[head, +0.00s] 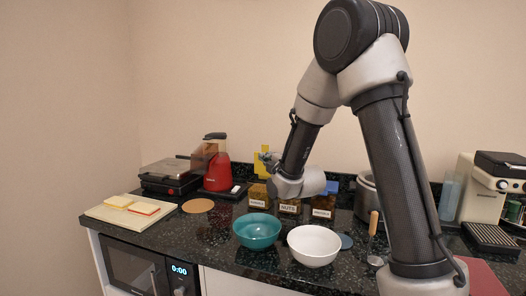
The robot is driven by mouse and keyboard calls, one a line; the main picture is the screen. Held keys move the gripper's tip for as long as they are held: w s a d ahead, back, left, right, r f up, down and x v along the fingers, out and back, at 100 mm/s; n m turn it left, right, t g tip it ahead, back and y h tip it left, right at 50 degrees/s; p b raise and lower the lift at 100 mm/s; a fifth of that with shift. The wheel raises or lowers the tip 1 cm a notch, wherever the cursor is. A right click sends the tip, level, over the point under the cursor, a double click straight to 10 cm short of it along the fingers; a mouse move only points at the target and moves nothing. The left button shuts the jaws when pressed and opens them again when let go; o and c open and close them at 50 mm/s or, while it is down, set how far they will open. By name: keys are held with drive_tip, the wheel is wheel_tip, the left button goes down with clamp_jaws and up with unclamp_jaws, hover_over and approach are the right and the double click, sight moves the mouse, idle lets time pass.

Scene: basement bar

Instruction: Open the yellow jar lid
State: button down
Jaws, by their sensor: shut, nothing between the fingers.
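Several labelled jars stand in a row at the back of the counter. Yellow shows above the left jar (258,196), and this yellow lid (262,172) reaches well above the jar's body, as if tilted up. My gripper (268,157) is shut and empty, right at the yellow lid and partly in front of it. I cannot tell whether they touch. The middle jar (289,207) is labelled NUTS, and my wrist hides its top. The right jar (322,208) has a blue lid (332,187).
A teal bowl (257,231) and a white bowl (314,246) stand in front of the jars. A red blender (217,172) is to the left, a metal pot (365,200) to the right. A coffee machine (483,190) stands far right.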

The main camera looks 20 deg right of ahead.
sight(263, 146)
drive_tip(key=shift+w+d+r, duration=0.1)
drive_tip(key=shift+w+d, duration=0.1)
drive_tip(key=shift+w, duration=1.5)
drive_tip(key=shift+w+d+f, duration=0.1)
drive_tip(key=shift+w+d, duration=0.1)
drive_tip(key=shift+w, duration=1.45)
drive_tip(key=shift+w+d+r, duration=0.1)
drive_tip(key=shift+w+d, duration=0.1)
drive_tip(key=shift+w, duration=1.5)
drive_tip(key=shift+w+d+r+m+g, duration=0.3)
drive_tip(key=shift+w+d+m+g, duration=0.1)
drive_tip(key=shift+w+d, duration=0.4)
drive_tip(key=shift+w, duration=0.3)
